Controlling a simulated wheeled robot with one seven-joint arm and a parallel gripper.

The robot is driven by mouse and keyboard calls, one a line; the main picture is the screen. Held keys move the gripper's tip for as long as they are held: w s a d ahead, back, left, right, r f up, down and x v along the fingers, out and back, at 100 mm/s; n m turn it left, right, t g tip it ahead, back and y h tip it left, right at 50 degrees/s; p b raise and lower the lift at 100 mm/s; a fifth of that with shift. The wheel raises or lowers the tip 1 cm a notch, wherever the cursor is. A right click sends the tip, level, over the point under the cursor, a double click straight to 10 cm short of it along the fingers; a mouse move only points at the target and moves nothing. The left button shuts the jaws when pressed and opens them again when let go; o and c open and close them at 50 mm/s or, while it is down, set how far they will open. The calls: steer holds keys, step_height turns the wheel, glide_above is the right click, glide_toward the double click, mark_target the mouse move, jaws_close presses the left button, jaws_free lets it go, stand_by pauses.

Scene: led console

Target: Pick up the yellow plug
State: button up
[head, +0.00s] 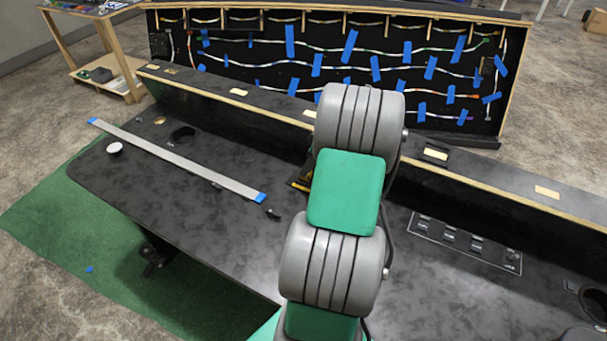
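My arm (345,190), grey and green, reaches up the middle of the head view and covers part of the black console. My gripper is hidden behind the arm, so its fingers do not show. A small yellow and black piece (300,184) peeks out at the left edge of the arm, low against the console's raised ledge. It is mostly covered, and I cannot tell whether it is the yellow plug or part of something else. No other clear yellow plug shows.
A silver LED strip (180,160) with blue ends lies on the black console top (230,235), a black connector (272,213) near its right end. A white round knob (114,148) is at left. A socket panel (465,240) is at right. A wire-covered board (330,65) stands behind.

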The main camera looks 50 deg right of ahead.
steer(key=x, duration=0.4)
steer(key=shift+s+d+f+p, duration=0.15)
steer(key=shift+s+f+p, duration=0.05)
steer(key=shift+p, duration=0.1)
steer(key=shift+c, duration=0.4)
jaws_close()
